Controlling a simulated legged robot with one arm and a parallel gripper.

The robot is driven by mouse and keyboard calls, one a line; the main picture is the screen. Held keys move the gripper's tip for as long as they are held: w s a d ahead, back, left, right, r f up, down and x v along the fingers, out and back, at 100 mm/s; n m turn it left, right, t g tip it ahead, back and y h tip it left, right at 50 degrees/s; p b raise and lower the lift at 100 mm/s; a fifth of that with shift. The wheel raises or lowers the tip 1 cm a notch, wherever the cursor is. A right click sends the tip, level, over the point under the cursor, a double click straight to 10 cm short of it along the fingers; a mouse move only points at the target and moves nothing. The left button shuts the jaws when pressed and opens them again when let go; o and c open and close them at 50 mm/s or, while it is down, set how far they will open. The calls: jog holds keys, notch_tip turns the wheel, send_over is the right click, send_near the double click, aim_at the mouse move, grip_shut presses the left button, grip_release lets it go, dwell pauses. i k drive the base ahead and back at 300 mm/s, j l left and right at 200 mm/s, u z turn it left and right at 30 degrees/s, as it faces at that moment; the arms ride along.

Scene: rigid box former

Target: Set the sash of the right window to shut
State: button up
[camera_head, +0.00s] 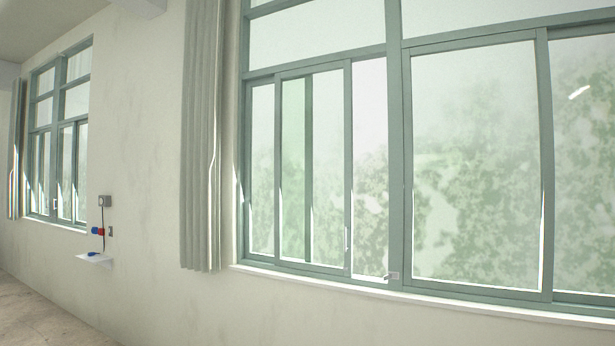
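The right window (395,150) is a large grey-green framed window filling the right half of the view. In its lower left bay a sliding sash (348,180) stands partway along the track. Its right stile has a small pale handle (347,238). A clear gap (370,170) shows between that stile and the central upright of the frame, so the sash is partly open. The sash overlaps another pane on its left, where the glass looks greener. A small light latch-like fitting (393,275) sits at the gap's lower right corner. My gripper is not in view.
A grey curtain (202,140) hangs at the window's left side. A white sill (420,304) runs below the window. Farther left are a small wall shelf (94,260) with red and blue fittings above it, and another window (60,140). Bare floor (40,305) shows lower left.

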aim_at(346, 64)
jog(key=i+l+u, duration=0.1)
jog(key=i, duration=1.75)
